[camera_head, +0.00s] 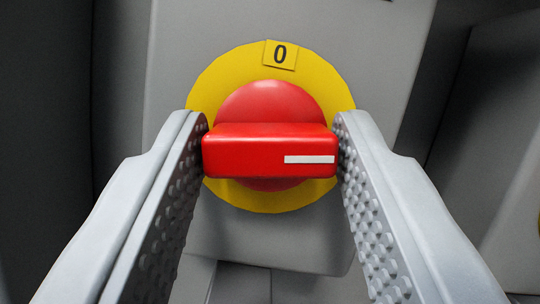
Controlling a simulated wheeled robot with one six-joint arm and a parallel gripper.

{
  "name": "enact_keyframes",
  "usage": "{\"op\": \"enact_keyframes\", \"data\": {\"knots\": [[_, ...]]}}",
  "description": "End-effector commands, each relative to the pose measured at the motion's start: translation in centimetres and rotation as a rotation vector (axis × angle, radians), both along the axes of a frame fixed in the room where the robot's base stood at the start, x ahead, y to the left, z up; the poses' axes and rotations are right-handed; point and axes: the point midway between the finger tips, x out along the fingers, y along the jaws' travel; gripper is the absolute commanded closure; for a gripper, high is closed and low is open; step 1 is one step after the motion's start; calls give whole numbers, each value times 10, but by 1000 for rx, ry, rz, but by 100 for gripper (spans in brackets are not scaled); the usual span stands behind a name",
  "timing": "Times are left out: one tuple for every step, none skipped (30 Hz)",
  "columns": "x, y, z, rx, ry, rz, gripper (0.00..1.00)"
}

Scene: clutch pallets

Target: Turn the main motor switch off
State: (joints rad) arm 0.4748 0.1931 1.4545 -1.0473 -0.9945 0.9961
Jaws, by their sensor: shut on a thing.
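The main motor switch is a red rotary handle (265,148) on a round yellow plate (215,90), mounted on a grey box (390,50). A label with "0" (280,55) sits at the top of the plate. The handle lies level in the picture, with its white mark (310,159) at the right end, so the mark does not point at the "0". My gripper (271,145) is shut on the handle, one textured finger at its left end and one at its right end.
The grey box fills the middle of the view. Dark grey surfaces (45,110) lie to the left and right of it. Part of another yellow thing (539,223) shows at the right edge.

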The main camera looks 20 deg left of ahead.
Motion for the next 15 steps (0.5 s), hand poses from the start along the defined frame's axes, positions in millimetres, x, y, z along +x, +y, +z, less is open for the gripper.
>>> {"op": "enact_keyframes", "data": {"knots": [[0,-2,-1,-34,-12,-1,83],[1,-2,-1,-61,-21,-1,83],[1,-2,-1,-95,-33,-1,83],[1,-2,-1,-120,-43,-1,83],[1,-2,-1,-148,-53,0,83],[1,-2,-1,-183,-66,-1,83],[1,-2,0,-210,-75,0,83],[1,-2,-1,-238,-85,0,83],[1,-3,-1,-273,-98,0,83],[1,-3,0,-300,-108,0,83],[1,-3,0,-328,-118,0,83],[1,-3,0,-363,-131,-1,83],[1,-3,0,-390,-141,-1,83],[1,-4,0,-418,-151,0,83],[1,-4,0,-452,-163,0,83]]}}
